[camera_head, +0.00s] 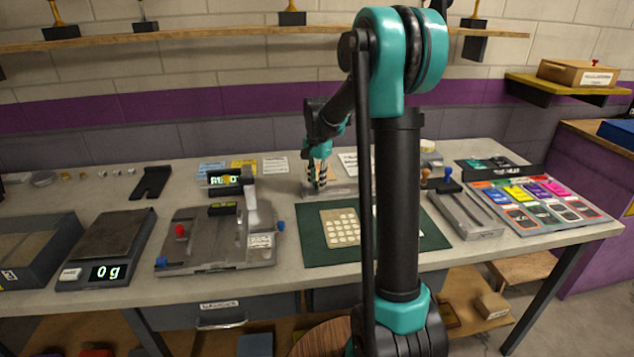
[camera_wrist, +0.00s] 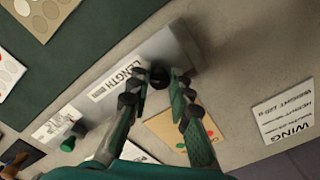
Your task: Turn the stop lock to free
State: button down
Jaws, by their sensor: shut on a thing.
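The grey track fixture with a "LENGTH" label (camera_wrist: 119,83) lies below my gripper in the wrist view. It also shows at the back of the table in the head view (camera_head: 340,191). A small dark knob (camera_wrist: 158,77) stands on it beside the label; it may be the stop lock, but its marking cannot be read. My gripper (camera_wrist: 160,80) is shut on this knob, one finger on each side. In the head view my gripper (camera_head: 318,180) is small and partly blurred. The fingers hide part of the fixture.
A tan card with coloured dots (camera_wrist: 193,127) and a white "WING" card (camera_wrist: 287,110) lie beside the fixture. A green knob (camera_wrist: 68,144) is at its lower left end. A dark green mat (camera_head: 315,250) with a dotted card lies in front.

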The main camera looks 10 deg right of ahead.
jog(key=n, duration=0.7)
jog(key=shift+d, duration=0.1)
jog(key=n, duration=0.6)
jog(key=shift+n, duration=0.4)
jog(key=n, duration=0.7)
jog(key=shift+d, duration=0.1)
jog(key=n, duration=0.6)
jog(key=shift+w+n, duration=0.1)
jog(key=shift+n, duration=0.2)
jog(key=c, duration=1.4)
grip_release()
jog(key=shift+r, duration=0.1)
notch_tip(320, 180, up, 12)
